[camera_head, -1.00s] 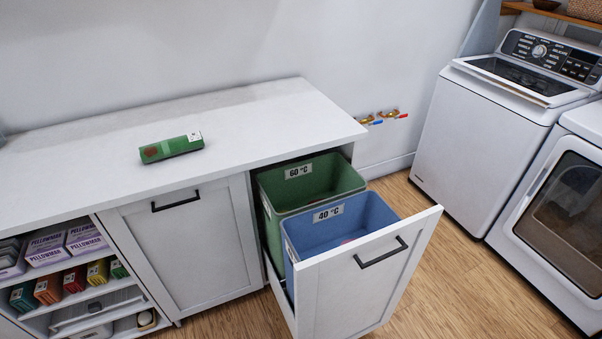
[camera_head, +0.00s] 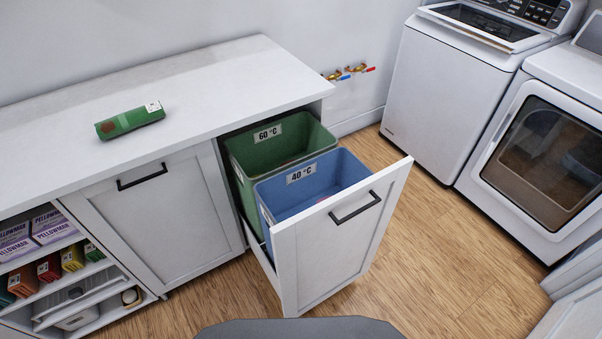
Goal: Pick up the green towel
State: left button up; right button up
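A green rolled or boxed item with a white label (camera_head: 130,120) lies on the white countertop (camera_head: 215,85), left of the middle; it may be the green towel, but I cannot tell for sure. Neither of my grippers shows in the head view, so I cannot see whether they are open or shut. Nothing covers the green item.
A pulled-out drawer (camera_head: 345,235) holds a green bin (camera_head: 240,160) marked 60 °C and a blue bin (camera_head: 270,202) marked 40 °C. A washer (camera_head: 435,95) and a front-door dryer (camera_head: 505,215) stand at right. Wooden floor (camera_head: 430,270) lies open between.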

aim_at(107, 129)
jog(key=k, duration=0.5)
jog(key=u, duration=2)
jog(key=i, duration=1.65)
jog(key=z, duration=2.05)
